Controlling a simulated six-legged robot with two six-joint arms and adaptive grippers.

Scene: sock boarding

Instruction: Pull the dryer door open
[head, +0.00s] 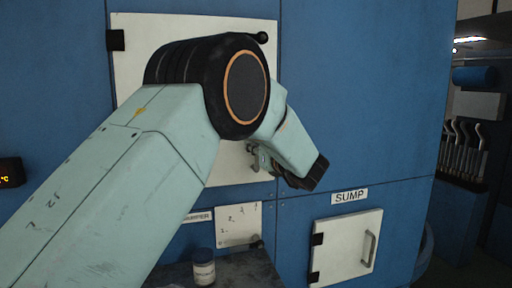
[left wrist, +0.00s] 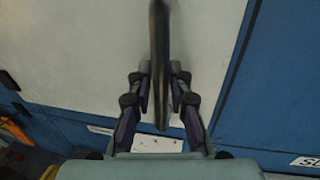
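A large white door (head: 190,25), taken to be the dryer door, lies flat against the blue cabinet. A black hinge shows at its upper left, and no open gap shows at its edge. My left arm hides much of it. In the left wrist view, a dark upright handle bar (left wrist: 160,45) stands out in front of the white door (left wrist: 80,50). My left gripper (left wrist: 160,85) has one finger on each side of the bar, with narrow gaps seeming to show beside it. In the head view this gripper (head: 257,158) is partly hidden at the door's right side. My right gripper is out of view.
A small white door (head: 346,247) marked SUMP is at lower right. A white panel (head: 238,225) is below the large door. A lidded jar (head: 203,267) stands on a dark surface (head: 245,270). Tools (head: 465,145) hang at far right.

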